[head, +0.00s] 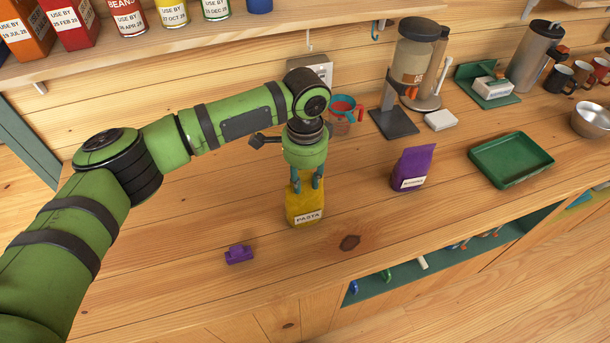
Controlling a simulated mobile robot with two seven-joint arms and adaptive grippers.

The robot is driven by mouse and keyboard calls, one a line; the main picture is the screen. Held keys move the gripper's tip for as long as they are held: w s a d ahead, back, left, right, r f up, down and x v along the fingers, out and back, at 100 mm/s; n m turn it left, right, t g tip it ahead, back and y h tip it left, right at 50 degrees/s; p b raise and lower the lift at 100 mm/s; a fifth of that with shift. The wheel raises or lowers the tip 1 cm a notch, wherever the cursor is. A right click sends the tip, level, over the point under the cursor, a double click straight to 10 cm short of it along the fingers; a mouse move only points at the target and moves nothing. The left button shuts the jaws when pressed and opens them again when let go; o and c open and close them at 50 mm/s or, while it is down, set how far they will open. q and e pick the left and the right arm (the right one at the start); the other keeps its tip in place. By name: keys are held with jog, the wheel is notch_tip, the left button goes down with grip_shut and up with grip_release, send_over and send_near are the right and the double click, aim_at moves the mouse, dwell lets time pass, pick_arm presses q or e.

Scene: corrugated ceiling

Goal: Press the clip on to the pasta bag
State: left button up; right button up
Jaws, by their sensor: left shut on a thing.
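A yellow pasta bag (304,209) with a white PASTA label stands upright on the wooden counter. My left gripper (307,183) comes down from above and is shut on the top of the bag. A purple clip (238,255) lies on the counter to the left of the bag and nearer the front edge, apart from it. My right gripper is not in view.
A purple bag (411,169) stands to the right, with a green tray (511,159) beyond it. A dispenser (404,75) and cups (342,113) stand at the back. A shelf (200,40) with cans hangs above. The counter around the clip is clear.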

pick_arm(q)
jog(key=shift+f, duration=0.15)
dwell(0.5)
jog(key=o, duration=1.4)
jog(key=shift+p, duration=0.3)
notch_tip(320, 180, up, 3)
jog(key=p, duration=0.3)
jog(key=shift+f, duration=0.1)
jog(key=shift+r+p, duration=0.4)
jog(key=shift+r, duration=1.75)
